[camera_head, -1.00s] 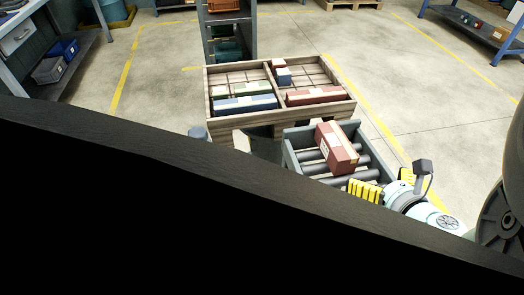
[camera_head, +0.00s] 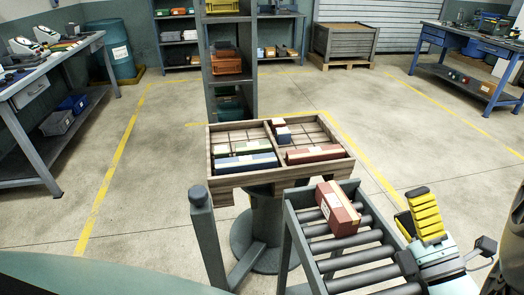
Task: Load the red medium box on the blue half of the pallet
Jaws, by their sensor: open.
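A red box (camera_head: 338,207) with a pale label lies on the roller conveyor (camera_head: 349,259), near its far end. The wooden pallet tray (camera_head: 226,179) stands on a pedestal behind the conveyor, split by a divider. Its left half holds a long blue box (camera_head: 247,163) and a green box (camera_head: 254,148). Neither half's floor looks clearly blue. My gripper (camera_head: 424,214), with yellow finger pads, is open and empty, right of the conveyor and apart from the red box.
A grey post (camera_head: 205,235) stands left of the conveyor. A tall shelf (camera_head: 229,65) rises behind the pallet. Workbenches (camera_head: 473,62) stand at the right and left sides. The floor between has free room.

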